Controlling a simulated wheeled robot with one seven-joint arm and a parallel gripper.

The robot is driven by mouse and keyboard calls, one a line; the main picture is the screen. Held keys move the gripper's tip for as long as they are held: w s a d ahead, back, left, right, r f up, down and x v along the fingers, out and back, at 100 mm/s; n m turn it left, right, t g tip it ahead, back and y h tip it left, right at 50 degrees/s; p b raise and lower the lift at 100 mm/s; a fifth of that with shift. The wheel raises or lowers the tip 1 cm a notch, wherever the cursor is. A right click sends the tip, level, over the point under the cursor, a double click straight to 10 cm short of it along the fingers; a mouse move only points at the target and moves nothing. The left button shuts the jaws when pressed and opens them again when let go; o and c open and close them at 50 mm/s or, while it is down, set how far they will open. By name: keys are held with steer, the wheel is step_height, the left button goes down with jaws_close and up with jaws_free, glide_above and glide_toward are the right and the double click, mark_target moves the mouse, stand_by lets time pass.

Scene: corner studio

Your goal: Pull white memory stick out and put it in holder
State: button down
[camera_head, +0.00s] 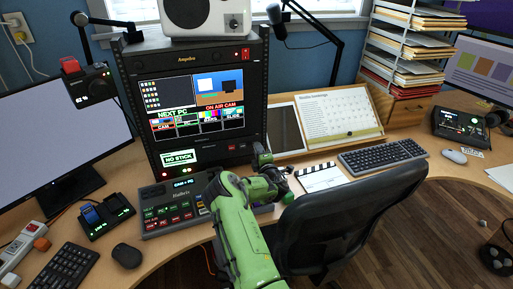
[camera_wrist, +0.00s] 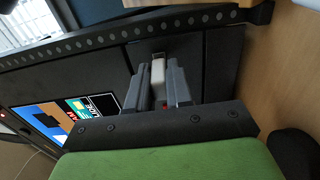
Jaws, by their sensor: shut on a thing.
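The white memory stick (camera_wrist: 157,75) shows in the wrist view as a small pale block between the two grey fingers of my gripper (camera_wrist: 158,82), which is shut on it. Its far end is at or very close to a dark slot in the black rack panel (camera_wrist: 205,58); I cannot tell whether it is still inserted. In the head view my gripper (camera_head: 262,157) is at the lower right side of the rack (camera_head: 135,95), and the stick is hidden there. A small sign on the rack reads "NO STICK" (camera_head: 178,157). I cannot identify the holder for certain.
A black dock (camera_head: 107,222) with green lights and a blue item stands at the left. A control panel (camera_head: 165,212) lies below the rack. A clapperboard (camera_head: 320,177), keyboard (camera_head: 380,154) and chair (camera_head: 350,220) are right of my arm. A mouse (camera_head: 127,255) is front left.

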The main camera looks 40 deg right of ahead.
steer(key=shift+p+v, duration=0.4)
steer(key=shift+v, duration=1.95)
steer(key=shift+a, duration=0.1)
